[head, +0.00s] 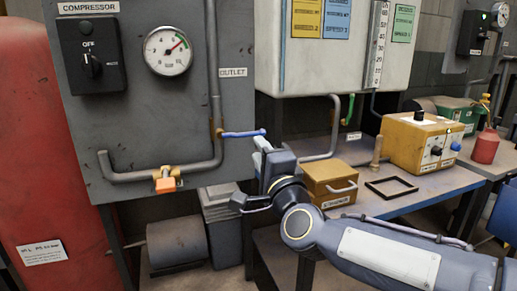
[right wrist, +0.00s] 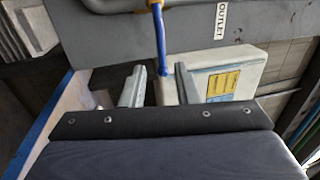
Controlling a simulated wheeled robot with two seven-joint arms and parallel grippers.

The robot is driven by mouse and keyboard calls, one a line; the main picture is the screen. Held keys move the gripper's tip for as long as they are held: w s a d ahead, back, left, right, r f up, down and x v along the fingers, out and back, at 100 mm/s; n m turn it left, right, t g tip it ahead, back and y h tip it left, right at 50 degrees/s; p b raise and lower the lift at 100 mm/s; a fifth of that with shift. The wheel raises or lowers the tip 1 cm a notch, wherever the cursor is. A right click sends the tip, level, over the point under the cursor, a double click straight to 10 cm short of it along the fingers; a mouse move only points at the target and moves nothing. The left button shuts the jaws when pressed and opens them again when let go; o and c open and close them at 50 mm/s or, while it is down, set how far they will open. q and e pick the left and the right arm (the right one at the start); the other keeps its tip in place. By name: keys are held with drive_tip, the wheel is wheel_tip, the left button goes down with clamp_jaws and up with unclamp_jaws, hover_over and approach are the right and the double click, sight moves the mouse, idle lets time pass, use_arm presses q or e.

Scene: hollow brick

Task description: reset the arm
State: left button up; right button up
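My right gripper (head: 261,148) reaches in from the right, close to the free end of the blue lever (head: 243,134) on the outlet pipe (head: 216,90). In the right wrist view, my right gripper (right wrist: 159,72) has its two pale fingers spread apart. The tip of the blue lever (right wrist: 160,42) shows between them; I cannot tell whether a finger touches it. The lever lies nearly level in the head view, pointing right from its brass mount. My left gripper is not in view.
The grey compressor panel (head: 130,120) carries a black switch (head: 90,55), a gauge (head: 168,51) and an orange-handled valve (head: 166,184). A red tank (head: 40,130) stands left.

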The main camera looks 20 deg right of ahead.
idle(0.3)
drive_tip(key=s+d+f+n+g+y, duration=0.25)
drive_tip(key=s+f+n+g, duration=1.2)
drive_tip(key=s+f, duration=1.2)
wheel_tip(320, 180, up, 25)
drive_tip(key=n+p, duration=0.1)
drive_tip(key=p, duration=2.6)
drive_tip(key=shift+s+r, duration=0.2)
drive_tip(key=shift+s, duration=0.2)
